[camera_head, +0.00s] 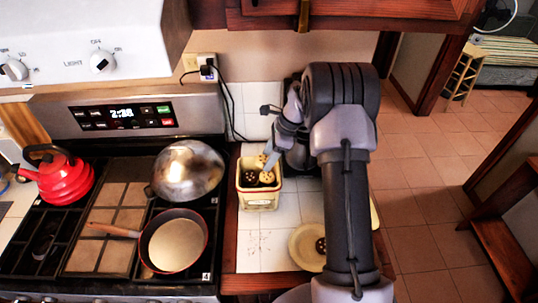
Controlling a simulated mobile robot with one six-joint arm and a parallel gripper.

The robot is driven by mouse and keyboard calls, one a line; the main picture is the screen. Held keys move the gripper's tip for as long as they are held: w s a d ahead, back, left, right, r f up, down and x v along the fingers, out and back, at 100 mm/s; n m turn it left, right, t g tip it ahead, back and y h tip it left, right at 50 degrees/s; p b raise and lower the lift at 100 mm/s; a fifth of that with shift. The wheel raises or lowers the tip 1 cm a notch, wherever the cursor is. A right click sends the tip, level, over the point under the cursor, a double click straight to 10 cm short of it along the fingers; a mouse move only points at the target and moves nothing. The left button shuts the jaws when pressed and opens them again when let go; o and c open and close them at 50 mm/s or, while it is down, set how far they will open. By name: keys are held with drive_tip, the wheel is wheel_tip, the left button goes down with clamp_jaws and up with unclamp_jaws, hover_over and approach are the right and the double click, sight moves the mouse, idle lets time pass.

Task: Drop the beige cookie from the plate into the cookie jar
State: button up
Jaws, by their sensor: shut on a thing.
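The cookie jar (259,201) is a square, cream-yellow container, open at the top, on the white tiled counter. Dark brown cookies (251,177) show inside it. My gripper (268,162) is over the far part of the jar's opening, shut on the small beige cookie (262,159). I cannot tell how far above the jar's contents the cookie is. The plate (300,240) is pale yellow, nearer on the counter, and partly hidden by my arm. A dark cookie (321,244) lies on it.
The stove is to the left, with a pan (174,243), a metal wok or lid (187,170) and a red kettle (64,178). A cable hangs from a wall outlet (207,70) behind the counter. A dark object stands behind my gripper. Tiled floor lies to the right.

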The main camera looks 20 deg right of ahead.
wheel_tip(320, 180, down, 4)
drive_tip(key=shift+r+b, duration=0.15)
drive_tip(key=shift+b, duration=0.8)
drive_tip(key=shift+r, duration=0.1)
drive_tip(key=o, duration=1.4)
drive_tip(key=p+v, duration=0.3)
drive_tip(key=v, duration=1.4)
drive_tip(key=shift+r, duration=0.25)
drive_tip(key=shift+s+f, duration=0.1)
drive_tip(key=shift+s, duration=0.05)
